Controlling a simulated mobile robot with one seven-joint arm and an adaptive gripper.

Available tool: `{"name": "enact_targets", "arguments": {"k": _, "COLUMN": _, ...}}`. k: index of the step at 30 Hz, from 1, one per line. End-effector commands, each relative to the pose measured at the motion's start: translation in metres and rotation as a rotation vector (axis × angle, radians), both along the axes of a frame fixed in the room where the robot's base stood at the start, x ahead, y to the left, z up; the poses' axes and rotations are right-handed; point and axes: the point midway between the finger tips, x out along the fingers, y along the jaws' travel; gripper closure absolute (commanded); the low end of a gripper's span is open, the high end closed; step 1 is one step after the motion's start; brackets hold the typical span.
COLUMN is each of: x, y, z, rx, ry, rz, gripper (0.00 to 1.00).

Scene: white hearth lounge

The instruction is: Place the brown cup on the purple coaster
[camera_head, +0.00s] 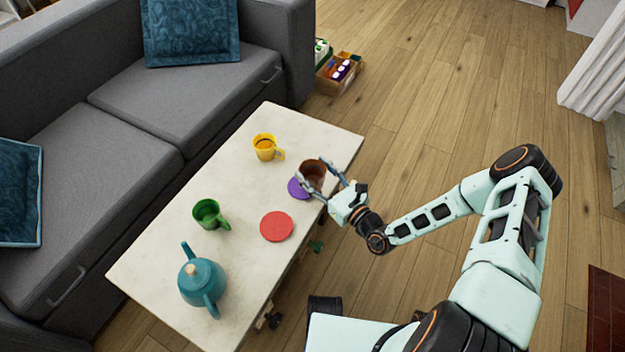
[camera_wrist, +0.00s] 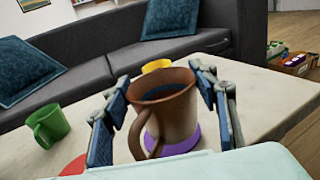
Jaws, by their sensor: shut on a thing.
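The brown cup (camera_head: 314,171) is between the two fingers of my gripper (camera_head: 310,168), which is shut on it near the table's right edge. In the wrist view the cup (camera_wrist: 175,110) looks roughly upright, with its handle toward the camera at lower left and a finger on each side. The purple coaster (camera_head: 297,188) lies on the table, partly hidden under the cup and a finger. In the wrist view the coaster (camera_wrist: 187,140) shows behind and around the cup's lower part. I cannot tell whether the cup's base touches it.
The pale table (camera_head: 158,254) also holds a yellow cup (camera_head: 265,146), a green cup (camera_head: 207,214), a red coaster (camera_head: 277,226) and a teal teapot (camera_head: 202,283). A grey sofa (camera_head: 130,150) stands along the left. A box of items (camera_head: 340,72) is on the floor behind.

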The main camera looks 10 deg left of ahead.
Motion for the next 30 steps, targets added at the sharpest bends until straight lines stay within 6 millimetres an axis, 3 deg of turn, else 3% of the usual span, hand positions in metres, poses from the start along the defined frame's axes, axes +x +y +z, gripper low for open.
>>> {"name": "enact_targets", "arguments": {"k": 10, "x": 0.007, "y": 0.006, "z": -0.039, "rx": 0.001, "ry": -0.002, "rz": -0.001, "gripper": 0.75}}
{"name": "enact_targets", "arguments": {"k": 22, "x": 0.006, "y": 0.006, "z": -0.044, "rx": 0.001, "ry": -0.002, "rz": 0.000, "gripper": 0.75}}
{"name": "enact_targets", "arguments": {"k": 23, "x": 0.006, "y": 0.006, "z": -0.043, "rx": 0.000, "ry": -0.001, "rz": 0.001, "gripper": 0.44}}
{"name": "enact_targets", "arguments": {"k": 27, "x": 0.006, "y": 0.006, "z": -0.043, "rx": 0.000, "ry": -0.001, "rz": 0.000, "gripper": 0.29}}
{"name": "enact_targets", "arguments": {"k": 30, "x": 0.006, "y": 0.006, "z": -0.043, "rx": 0.000, "ry": -0.001, "rz": 0.000, "gripper": 0.29}}
